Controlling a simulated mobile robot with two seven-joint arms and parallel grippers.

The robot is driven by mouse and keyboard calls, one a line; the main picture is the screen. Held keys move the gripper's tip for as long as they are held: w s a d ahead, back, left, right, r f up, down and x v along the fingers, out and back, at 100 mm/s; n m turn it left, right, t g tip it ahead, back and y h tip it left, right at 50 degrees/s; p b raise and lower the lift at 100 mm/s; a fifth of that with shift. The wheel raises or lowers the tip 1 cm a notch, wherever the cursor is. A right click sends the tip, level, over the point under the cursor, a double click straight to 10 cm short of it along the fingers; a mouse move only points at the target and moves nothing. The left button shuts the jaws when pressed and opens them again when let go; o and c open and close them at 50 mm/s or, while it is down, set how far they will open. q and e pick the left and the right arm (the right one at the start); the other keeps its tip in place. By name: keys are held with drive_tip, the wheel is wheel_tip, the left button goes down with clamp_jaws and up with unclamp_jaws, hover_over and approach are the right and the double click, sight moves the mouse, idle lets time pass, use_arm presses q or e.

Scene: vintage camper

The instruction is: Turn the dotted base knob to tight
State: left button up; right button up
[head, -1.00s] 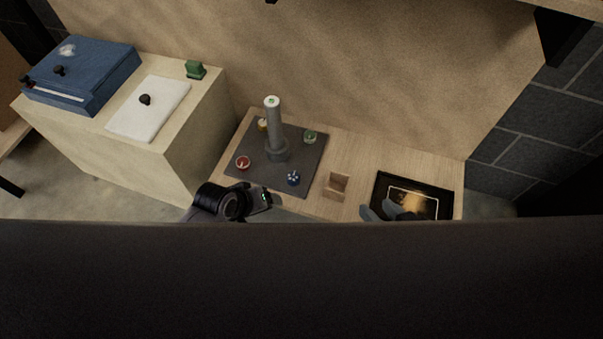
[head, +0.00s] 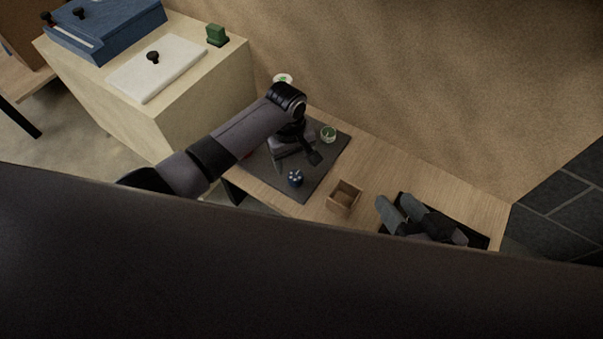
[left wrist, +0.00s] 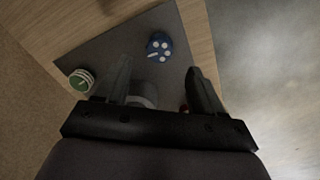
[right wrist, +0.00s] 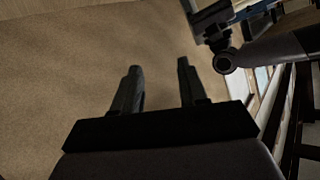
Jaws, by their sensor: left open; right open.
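The dotted base knob is blue with white dots (head: 295,179) and sits near the front corner of the dark mat (head: 262,170). In the left wrist view the dotted knob (left wrist: 158,44) lies just beyond and between my fingertips, apart from them. My left gripper (head: 309,157) is open and empty, above the mat behind the dotted knob; its fingers also show in the left wrist view (left wrist: 159,65). My left arm hides most of the grey post (left wrist: 142,92), whose pale top (head: 283,79) shows. My right gripper (head: 394,204) is open and empty at the table's right end.
A green knob (head: 328,134) sits at the mat's back right. A sliver of red (left wrist: 183,107) shows by a left finger. A small wooden box (head: 344,196) stands right of the mat. A black tray (head: 478,239) lies under my right gripper. A cabinet (head: 203,96) stands left.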

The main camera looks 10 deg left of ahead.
sight(295, 176)
use_arm(q)
drive_tip(key=shift+d+f+b, duration=0.15)
drive_tip(key=shift+f+b, duration=2)
drive_tip(key=shift+f, duration=1.35)
drive_tip(key=c, duration=1.1)
